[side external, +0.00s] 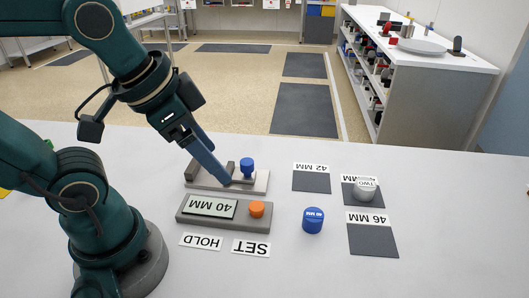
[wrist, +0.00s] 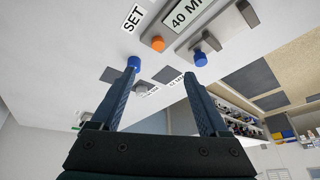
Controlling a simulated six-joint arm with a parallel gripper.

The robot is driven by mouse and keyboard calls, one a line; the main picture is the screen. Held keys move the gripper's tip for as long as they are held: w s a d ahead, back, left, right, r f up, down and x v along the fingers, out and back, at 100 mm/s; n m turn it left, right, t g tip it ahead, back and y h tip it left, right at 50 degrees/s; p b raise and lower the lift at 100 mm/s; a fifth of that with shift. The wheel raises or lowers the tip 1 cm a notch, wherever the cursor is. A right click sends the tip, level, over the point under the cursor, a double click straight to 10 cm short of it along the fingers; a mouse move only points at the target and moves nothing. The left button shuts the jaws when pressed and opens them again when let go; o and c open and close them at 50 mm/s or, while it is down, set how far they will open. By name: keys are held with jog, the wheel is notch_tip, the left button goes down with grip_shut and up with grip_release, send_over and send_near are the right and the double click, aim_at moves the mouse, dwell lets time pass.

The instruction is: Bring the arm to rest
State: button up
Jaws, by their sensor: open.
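My gripper (side external: 228,181) points down and right, its fingertips overlapping the rear grey fixture in the side view. In the wrist view my gripper (wrist: 158,80) has its two fingers apart with nothing held between them. The grey fixture (side external: 262,187) carries a blue knob (side external: 247,166) and dark upright pieces. In front of it is a grey block (side external: 240,222) with a "40 MM" display (side external: 212,206) and an orange knob (side external: 257,209). Whether my fingertips touch the fixture I cannot tell.
A blue cylinder (side external: 313,221) stands right of the block. Dark mats lie at the "42 MM" (side external: 311,181) and "46 MM" (side external: 373,241) labels. A grey cylinder (side external: 365,190) stands on the mat between them. SET (side external: 251,248) and HOLD (side external: 201,241) labels lie in front. The right front table is clear.

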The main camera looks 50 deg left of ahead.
jog(key=shift+s+a+f+n, duration=0.2)
jog(key=shift+s+f+n, duration=0.4)
jog(key=shift+n, duration=0.6)
